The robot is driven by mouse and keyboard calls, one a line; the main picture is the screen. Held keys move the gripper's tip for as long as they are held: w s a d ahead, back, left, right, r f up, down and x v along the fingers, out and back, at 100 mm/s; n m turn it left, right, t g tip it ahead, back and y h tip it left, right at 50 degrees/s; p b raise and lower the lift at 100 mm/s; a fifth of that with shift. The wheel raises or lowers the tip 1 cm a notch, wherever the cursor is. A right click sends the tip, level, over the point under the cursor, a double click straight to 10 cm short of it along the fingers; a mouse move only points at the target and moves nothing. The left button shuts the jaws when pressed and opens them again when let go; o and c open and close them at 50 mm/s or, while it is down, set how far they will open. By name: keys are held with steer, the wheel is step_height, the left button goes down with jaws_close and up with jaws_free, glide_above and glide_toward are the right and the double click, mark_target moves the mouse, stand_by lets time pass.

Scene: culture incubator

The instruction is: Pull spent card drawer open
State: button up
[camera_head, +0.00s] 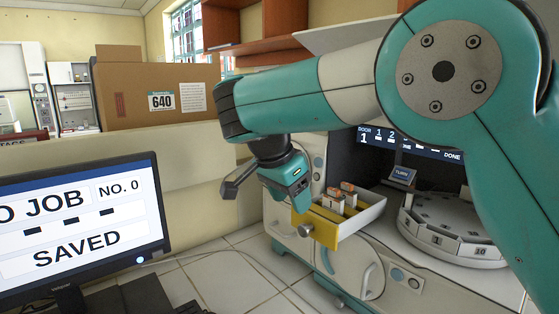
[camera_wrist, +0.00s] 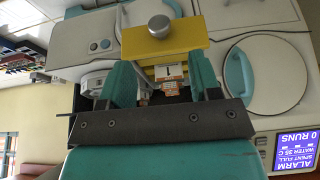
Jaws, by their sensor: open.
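The spent card drawer (camera_head: 324,230) has a yellow front with a round metal knob (camera_head: 306,230) and pale side walls. It stands out from the machine, and several orange-and-white cards (camera_head: 346,195) show inside it. My gripper (camera_head: 300,203) is open and empty, just above and behind the yellow front in the head view. In the wrist view, the yellow front (camera_wrist: 160,43) and knob (camera_wrist: 159,27) lie beyond the spread fingers (camera_wrist: 161,72), with cards (camera_wrist: 168,74) visible between them. The fingers are apart from the knob. Whether they touch the drawer I cannot tell.
A round carousel (camera_head: 452,232) with numbered slots stands right of the drawer. A round door with a teal handle (camera_head: 370,281) is below it. A screen reading alarm, spent full (camera_wrist: 295,147) shows upside down. A monitor (camera_head: 82,225) stands at the left.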

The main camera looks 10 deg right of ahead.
steer(key=p+v, duration=0.4)
steer(key=v, duration=0.4)
steer(key=shift+r, duration=0.25)
steer(key=shift+a, duration=0.1)
steer(key=s+d+f+n+y+b, duration=0.2)
steer(key=s+d+f+n, duration=0.15)
steer(key=d+n, duration=0.55)
steer(key=s+f+n+g+y+b, duration=0.1)
steer(key=s+f+n+y, duration=0.2)
steer(key=s, duration=0.9)
steer(key=s+f+n+g+y+b, duration=0.1)
steer(key=s+f+n+y, duration=0.2)
steer(key=s+n, duration=0.4)
steer(key=s+f, duration=0.1)
steer(key=s, duration=0.4)
steer(key=shift+a+f, duration=0.25)
steer(key=shift+a, duration=0.15)
